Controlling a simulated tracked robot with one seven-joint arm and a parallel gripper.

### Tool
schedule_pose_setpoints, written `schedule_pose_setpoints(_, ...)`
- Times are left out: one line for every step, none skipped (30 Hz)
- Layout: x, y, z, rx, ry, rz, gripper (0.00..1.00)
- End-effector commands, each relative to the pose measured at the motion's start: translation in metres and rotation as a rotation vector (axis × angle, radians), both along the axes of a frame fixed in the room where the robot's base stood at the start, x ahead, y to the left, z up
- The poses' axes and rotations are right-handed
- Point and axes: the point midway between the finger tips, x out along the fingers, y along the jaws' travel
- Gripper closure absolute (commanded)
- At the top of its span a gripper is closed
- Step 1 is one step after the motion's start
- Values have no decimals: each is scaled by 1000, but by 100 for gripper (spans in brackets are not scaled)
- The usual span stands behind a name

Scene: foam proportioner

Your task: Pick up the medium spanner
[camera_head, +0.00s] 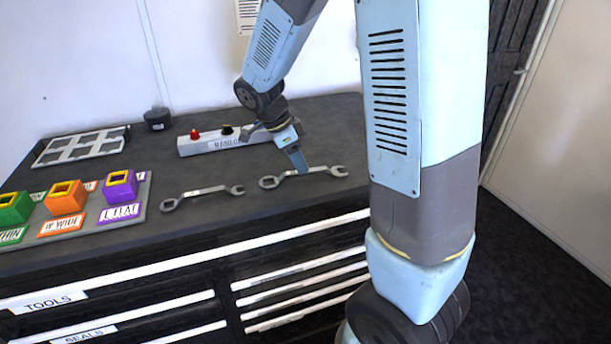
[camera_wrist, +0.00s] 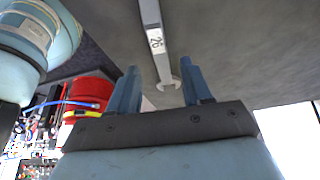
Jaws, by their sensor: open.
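Two grey spanners lie on the dark bench top in the head view: a left spanner (camera_head: 203,195) and a right spanner (camera_head: 325,170). Which one is the medium spanner I cannot tell for sure from size. My gripper (camera_head: 299,166) points down at the middle of the right spanner and hides part of its shaft. In the wrist view my gripper (camera_wrist: 160,68) is open. A spanner (camera_wrist: 151,15) with a white number label runs lengthwise through the gap between the two fingers, its open jaw near the palm. I see no finger closed on it.
A white box (camera_head: 215,142) with a red knob stands behind the spanners. A tray with purple (camera_head: 120,186), orange (camera_head: 66,198) and green (camera_head: 14,208) blocks is at left. A pale rack (camera_head: 80,147) lies at back left. The bench's front edge is close to the spanners.

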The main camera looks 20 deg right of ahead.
Motion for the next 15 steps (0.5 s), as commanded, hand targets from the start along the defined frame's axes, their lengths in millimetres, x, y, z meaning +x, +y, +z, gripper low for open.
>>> schedule_pose_setpoints(1,-3,-8,-2,4,-2,51)
schedule_pose_setpoints(1,-4,-12,-1,4,-2,51)
schedule_pose_setpoints(2,-6,-17,-1,4,-2,51)
schedule_pose_setpoints(2,-7,-20,-1,2,-1,51)
schedule_pose_setpoints(1,-9,-23,-1,2,0,51)
schedule_pose_setpoints(1,-10,-27,-1,3,0,51)
schedule_pose_setpoints(1,-11,-29,-1,2,0,51)
schedule_pose_setpoints(1,-12,-31,-1,1,1,51)
schedule_pose_setpoints(1,-12,-33,-1,1,1,51)
schedule_pose_setpoints(1,-13,-33,0,1,1,51)
schedule_pose_setpoints(1,-13,-34,0,0,1,51)
schedule_pose_setpoints(1,-13,-34,0,0,0,51)
schedule_pose_setpoints(1,-13,-34,0,0,0,51)
schedule_pose_setpoints(1,-13,-34,0,0,0,51)
schedule_pose_setpoints(1,-13,-34,0,0,1,51)
